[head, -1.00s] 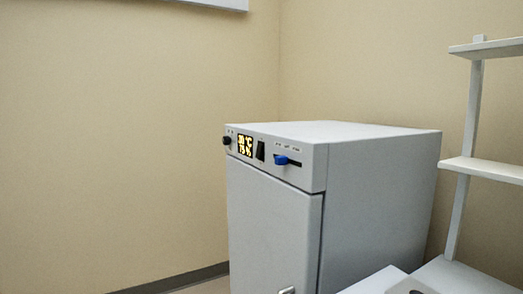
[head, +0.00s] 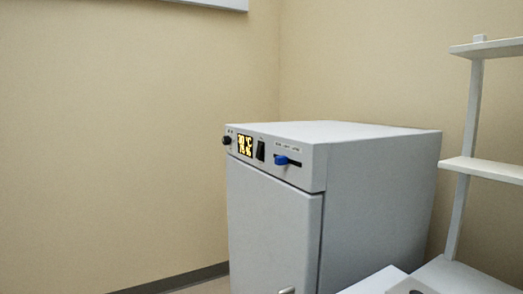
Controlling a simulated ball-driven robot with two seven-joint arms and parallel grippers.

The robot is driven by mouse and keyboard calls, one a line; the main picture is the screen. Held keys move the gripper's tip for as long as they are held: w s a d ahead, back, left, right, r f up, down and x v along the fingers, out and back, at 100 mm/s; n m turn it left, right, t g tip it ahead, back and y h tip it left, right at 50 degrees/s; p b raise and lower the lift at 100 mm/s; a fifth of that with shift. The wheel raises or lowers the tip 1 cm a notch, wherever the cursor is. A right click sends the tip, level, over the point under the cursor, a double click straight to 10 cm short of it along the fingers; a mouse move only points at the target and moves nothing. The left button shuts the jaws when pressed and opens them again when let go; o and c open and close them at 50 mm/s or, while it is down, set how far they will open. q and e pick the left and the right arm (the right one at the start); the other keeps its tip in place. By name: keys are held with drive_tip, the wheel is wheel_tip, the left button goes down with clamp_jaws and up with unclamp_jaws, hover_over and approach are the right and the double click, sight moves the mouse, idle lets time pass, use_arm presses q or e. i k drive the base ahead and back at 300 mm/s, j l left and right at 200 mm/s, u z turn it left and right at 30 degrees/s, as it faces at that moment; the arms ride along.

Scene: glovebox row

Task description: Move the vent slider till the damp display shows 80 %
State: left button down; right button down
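The blue vent slider (head: 281,160) sits in a dark slot on the upper front panel of a grey cabinet (head: 265,235), towards the left end of the slot. The display (head: 245,146) is lit in yellow on the same panel, left of the slider. It has two lines, but its digits are too small and blurred to read surely. Neither of my grippers is in view, and nothing touches the slider.
A black knob (head: 227,140) and a black switch (head: 261,151) flank the display. The cabinet door (head: 270,230) is shut, with a handle at the bottom. A white shelf rack (head: 480,168) stands at the right. The space left of the cabinet is clear.

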sight(281, 160)
drive_tip(key=j+z, duration=0.3)
drive_tip(key=j, duration=0.6)
drive_tip(key=j+z, duration=0.25)
drive_tip(key=j, duration=0.65)
